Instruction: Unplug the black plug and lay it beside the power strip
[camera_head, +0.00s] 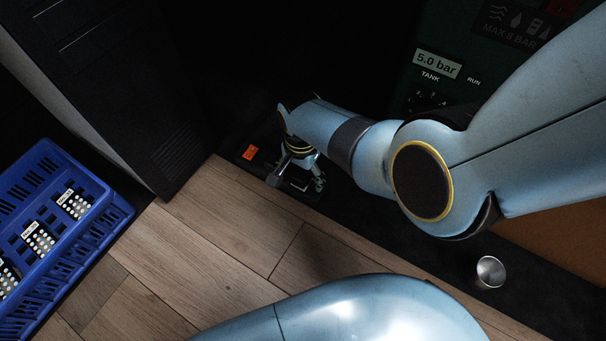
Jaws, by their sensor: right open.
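The power strip (250,153) lies on a dark mat near the middle of the head view, and its lit orange switch is what shows most clearly. My right gripper (300,184) reaches down over the strip, just right of the switch. Its jaws are open. I cannot make out the black plug: it is dark there and the gripper and wrist cover that part of the strip. Whether the jaws touch the plug does not show. My left gripper is out of view.
A dark cabinet (150,110) stands left of the strip. A blue crate (118,210) with several labelled items is at the far left. A green panel (440,85) reading 5.0 bar stands behind. A metal cup (490,272) is at lower right. Wooden floor (225,235) in front is clear.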

